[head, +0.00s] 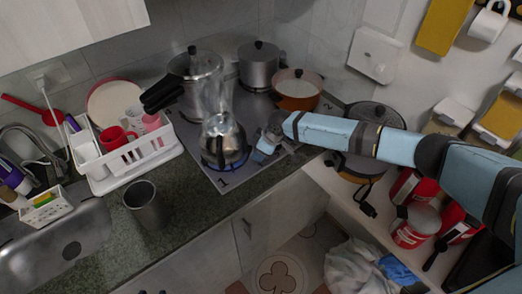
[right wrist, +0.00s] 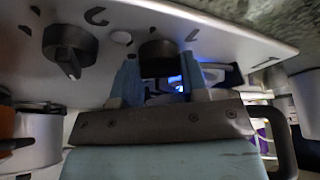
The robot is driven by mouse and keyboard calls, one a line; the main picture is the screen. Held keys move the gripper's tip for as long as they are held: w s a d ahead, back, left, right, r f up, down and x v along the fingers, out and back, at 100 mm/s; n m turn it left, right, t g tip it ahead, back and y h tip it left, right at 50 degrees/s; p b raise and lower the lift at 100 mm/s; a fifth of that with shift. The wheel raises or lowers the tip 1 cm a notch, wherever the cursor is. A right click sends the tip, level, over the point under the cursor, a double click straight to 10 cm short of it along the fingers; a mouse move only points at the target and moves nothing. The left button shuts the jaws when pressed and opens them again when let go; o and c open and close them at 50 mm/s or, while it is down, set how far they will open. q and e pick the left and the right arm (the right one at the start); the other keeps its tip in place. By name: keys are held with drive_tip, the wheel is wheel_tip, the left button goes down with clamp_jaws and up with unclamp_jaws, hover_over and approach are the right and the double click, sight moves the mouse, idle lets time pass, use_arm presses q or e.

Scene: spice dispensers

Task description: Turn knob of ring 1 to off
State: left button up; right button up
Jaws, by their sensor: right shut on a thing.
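A steaming metal kettle (head: 224,142) stands on the front left ring of the stove (head: 240,108), with a blue flame under its base and a mark like a 1 on the plate nearby. My right gripper (head: 266,144) is at the stove's front edge, just right of the kettle. In the right wrist view its fingers (right wrist: 158,82) are shut on a dark round knob (right wrist: 158,50), with blue flame light beyond. A second dark knob (right wrist: 70,46) is to the left, clear of the fingers. The knob's pointer is hidden. My left gripper is not in view.
An orange pot (head: 297,92), a grey pot (head: 258,66) and a pressure cooker (head: 196,70) stand on the stove. A dish rack (head: 127,172) and a dark cup (head: 147,206) are left.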

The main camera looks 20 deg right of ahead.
drive_tip(key=shift+f+n+b, duration=0.15)
drive_tip(key=shift+n+b, duration=0.45)
drive_tip(key=shift+b, duration=0.05)
drive_tip(key=shift+w+n+g+y+b, duration=0.1)
drive_tip(key=shift+n+g+y+b, duration=0.35)
drive_tip(key=shift+n+b, duration=0.5)
drive_tip(key=shift+n+g+b, duration=0.45)
drive_tip(key=shift+n+b, duration=0.3)
drive_tip(key=shift+n, duration=0.6)
drive_tip(key=shift+r, duration=0.2)
drive_tip(key=o, duration=0.9)
drive_tip(key=shift+d+r, duration=0.1)
drive_tip(key=b+v, duration=0.2)
drive_tip(key=v, duration=1.1)
drive_tip(key=shift+w+d+r, duration=0.15)
drive_tip(key=shift+r, duration=0.15)
